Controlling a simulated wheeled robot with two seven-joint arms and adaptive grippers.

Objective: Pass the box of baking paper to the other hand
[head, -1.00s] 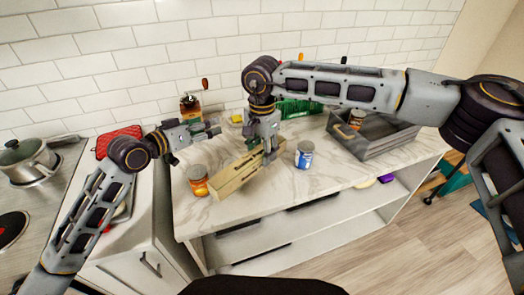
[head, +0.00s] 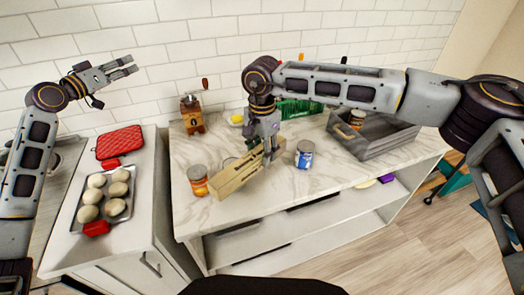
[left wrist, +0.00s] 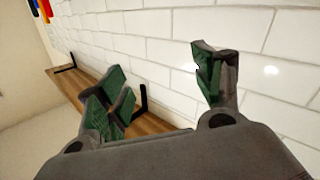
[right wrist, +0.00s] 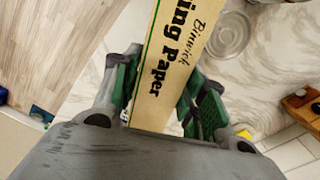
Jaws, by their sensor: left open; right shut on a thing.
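The box of baking paper (head: 236,178) is a long tan carton, held tilted just above or on the marble counter. My right gripper (head: 270,155) is shut on its far end, pointing down from above. In the right wrist view the printed box (right wrist: 178,65) sits between the finger pads (right wrist: 160,100). My left gripper (head: 132,66) is open and empty, raised in front of the tiled wall at the left, well away from the box. In the left wrist view its fingers (left wrist: 160,85) are spread with only wall and a wooden shelf beyond.
An orange-labelled can (head: 198,181) stands beside the box's near end. A blue-and-white can (head: 304,155) stands right of my right gripper. A grey crate (head: 375,150) is at the counter's right. A baking tray of buns (head: 122,213) and a red mitt (head: 120,142) lie at left.

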